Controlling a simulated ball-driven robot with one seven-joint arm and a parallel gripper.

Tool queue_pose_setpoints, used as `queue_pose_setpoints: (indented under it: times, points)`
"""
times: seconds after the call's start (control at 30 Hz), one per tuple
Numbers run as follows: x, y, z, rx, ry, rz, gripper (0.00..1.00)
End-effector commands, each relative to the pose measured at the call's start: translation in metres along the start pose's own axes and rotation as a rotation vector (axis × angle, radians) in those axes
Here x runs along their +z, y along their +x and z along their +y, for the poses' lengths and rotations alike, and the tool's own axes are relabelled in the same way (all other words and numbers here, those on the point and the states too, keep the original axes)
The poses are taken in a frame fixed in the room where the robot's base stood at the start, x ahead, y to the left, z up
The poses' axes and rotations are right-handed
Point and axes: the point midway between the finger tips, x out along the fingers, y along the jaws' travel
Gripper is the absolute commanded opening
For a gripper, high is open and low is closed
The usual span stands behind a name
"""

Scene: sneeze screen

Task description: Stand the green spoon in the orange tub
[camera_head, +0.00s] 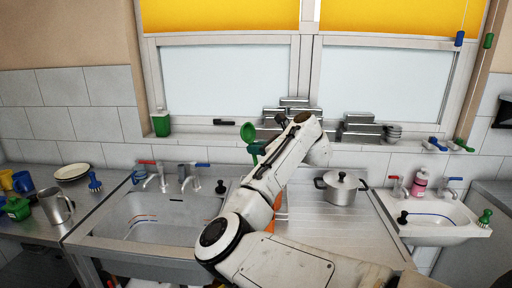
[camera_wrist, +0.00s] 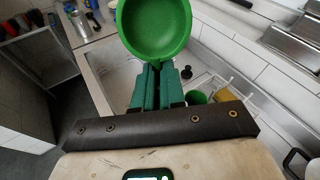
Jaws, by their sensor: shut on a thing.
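The green spoon (camera_head: 248,132) is held up in my gripper (camera_head: 258,152), its round bowl above the fingers. In the wrist view the bowl (camera_wrist: 155,28) is large at the top, and the green fingers of my gripper (camera_wrist: 159,74) are shut on its handle. An orange thing (camera_head: 271,225), possibly the tub, shows as a small patch behind my arm, to the right of the sink basin. Most of it is hidden, so its opening cannot be seen. The gripper and spoon are above and behind this patch in the picture.
A sink basin (camera_head: 160,218) lies left of my arm. A lidded pot (camera_head: 341,188) stands on the ribbed drainboard (camera_head: 335,222) to the right. A small sink (camera_head: 440,225) is at far right.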

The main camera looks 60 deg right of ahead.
Motion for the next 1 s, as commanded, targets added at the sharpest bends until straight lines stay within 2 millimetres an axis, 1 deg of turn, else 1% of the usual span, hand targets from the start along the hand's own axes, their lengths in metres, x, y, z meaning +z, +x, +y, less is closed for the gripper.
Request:
queue_pose_setpoints:
  times: [0.03, 0.4, 0.6, 0.77, 1.0]
  points:
    - [-0.006, 0.002, 0.001, 0.001, 0.000, 0.001, 0.00]
    - [-0.037, 0.010, 0.007, 0.000, 0.000, 0.000, 0.00]
    - [-0.051, 0.015, 0.010, 0.001, 0.000, 0.000, 0.00]
    - [-0.055, 0.016, 0.010, 0.000, -0.001, -0.001, 0.00]
    - [-0.056, 0.016, 0.010, 0.000, -0.001, -0.001, 0.00]
